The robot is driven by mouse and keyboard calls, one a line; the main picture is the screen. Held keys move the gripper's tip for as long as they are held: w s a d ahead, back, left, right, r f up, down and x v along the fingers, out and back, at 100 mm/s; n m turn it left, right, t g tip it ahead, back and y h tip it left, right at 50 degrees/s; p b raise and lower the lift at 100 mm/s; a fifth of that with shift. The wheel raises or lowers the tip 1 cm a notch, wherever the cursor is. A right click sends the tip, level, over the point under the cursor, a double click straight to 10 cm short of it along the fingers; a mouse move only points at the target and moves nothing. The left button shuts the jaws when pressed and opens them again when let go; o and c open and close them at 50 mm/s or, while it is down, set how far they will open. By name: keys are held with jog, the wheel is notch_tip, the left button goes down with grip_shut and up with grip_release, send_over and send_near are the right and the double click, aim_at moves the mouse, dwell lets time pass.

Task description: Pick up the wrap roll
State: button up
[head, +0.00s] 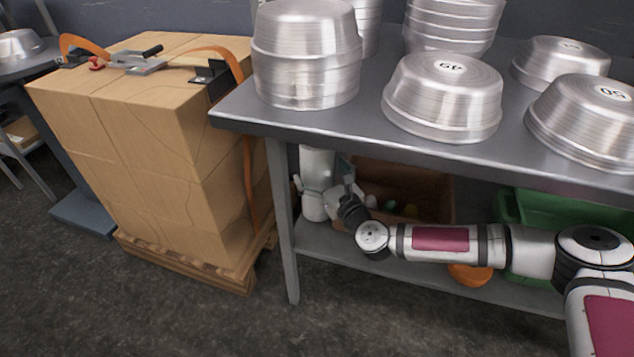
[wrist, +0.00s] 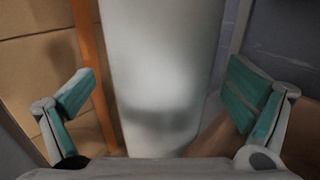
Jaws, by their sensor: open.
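The wrap roll is a white upright cylinder (head: 318,172) on the lower shelf under the steel table, near its left end. In the wrist view the white roll (wrist: 160,70) fills the middle, between my fingers and a little beyond them. My gripper (wrist: 158,98) is open, with one teal-padded finger on each side of the roll and apart from it. In the head view my gripper (head: 345,172) is beside the roll's right side, partly hidden by my wrist. I cannot tell how far the fingers reach around it.
The steel table top (head: 235,112) is just above my arm and carries several metal pans. A table leg (head: 284,225) stands left of the roll. A brown bin (head: 440,185) and a green crate (head: 510,205) are on the lower shelf. Strapped boxes (head: 140,130) stand left.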

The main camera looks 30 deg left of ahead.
jog(key=shift+x, duration=0.9)
jog(key=c, duration=1.8)
jog(key=shift+w+r, duration=0.1)
jog(key=shift+c, duration=1.2)
